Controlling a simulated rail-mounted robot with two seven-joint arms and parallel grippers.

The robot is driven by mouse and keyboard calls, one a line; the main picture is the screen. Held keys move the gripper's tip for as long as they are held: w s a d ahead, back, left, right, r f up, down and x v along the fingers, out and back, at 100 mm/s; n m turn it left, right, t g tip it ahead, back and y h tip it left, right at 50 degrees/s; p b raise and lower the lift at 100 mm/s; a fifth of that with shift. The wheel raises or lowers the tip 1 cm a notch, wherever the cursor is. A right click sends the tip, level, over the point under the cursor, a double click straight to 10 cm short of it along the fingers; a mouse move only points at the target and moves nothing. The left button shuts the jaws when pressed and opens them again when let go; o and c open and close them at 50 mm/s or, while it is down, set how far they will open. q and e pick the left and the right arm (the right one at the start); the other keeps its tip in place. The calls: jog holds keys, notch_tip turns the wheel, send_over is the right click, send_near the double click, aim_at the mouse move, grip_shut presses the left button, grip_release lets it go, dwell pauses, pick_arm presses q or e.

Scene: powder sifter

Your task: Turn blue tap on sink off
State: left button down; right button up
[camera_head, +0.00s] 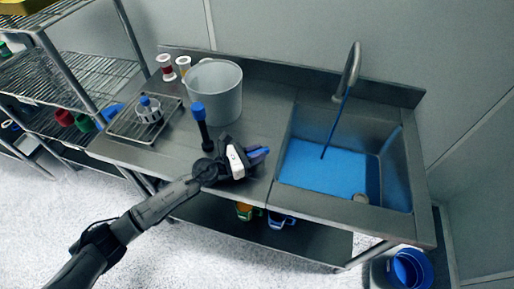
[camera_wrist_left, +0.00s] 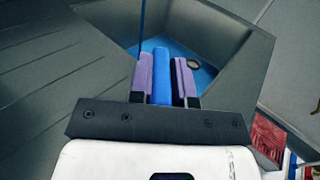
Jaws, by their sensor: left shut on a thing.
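The sink (camera_head: 400,170) is at the right of the metal counter, with a tall curved faucet (camera_head: 352,68) at its back. A thin blue stream (camera_head: 335,120) runs from the spout into the basin, whose floor looks blue. My left gripper (camera_head: 256,155) is over the counter just left of the basin. In the left wrist view it (camera_wrist_left: 160,85) is shut on a blue cylindrical piece (camera_wrist_left: 160,70), held between purple pads and pointing towards the basin. I cannot tell whether this piece is attached to the sink. My right gripper is not in view.
A grey bucket (camera_head: 218,95) and a tray (camera_head: 130,125) stand at the counter's left. A blue-topped black upright thing (camera_head: 199,112) is behind my wrist. Mugs (camera_head: 245,211) are on the lower shelf. A blue bucket (camera_head: 408,268) stands at the right.

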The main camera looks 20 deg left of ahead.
pick_arm(q)
jog(key=n+t+y+p, duration=0.1)
jog(key=n+y+p, duration=0.1)
jog(key=n+t+y+p, duration=0.1)
jog(key=y+p, duration=0.2)
jog(key=n+t+y+p, duration=0.2)
jog(key=p, duration=0.1)
jog(key=shift+s+d+r+n, duration=0.1)
jog(key=shift+d+r+n, duration=0.1)
jog(key=shift+r+n, duration=0.1)
jog(key=shift+n+t+y+p, duration=0.35)
jog(key=shift+y+p, duration=0.2)
jog(key=shift+y, duration=0.25)
jog(key=n+y, duration=0.1)
jog(key=y, duration=0.1)
jog(key=n+y+p, duration=0.1)
jog(key=y, duration=0.1)
jog(key=shift+f+n, duration=0.2)
jog(key=shift+n, duration=0.05)
jog(key=shift+n+y+p, duration=0.35)
jog(key=shift+n+y, duration=0.15)
jog(key=shift+y, duration=0.3)
jog(key=c, duration=1.1)
grip_release()
jog(key=shift+f, duration=0.1)
jog(key=shift+o, duration=0.2)
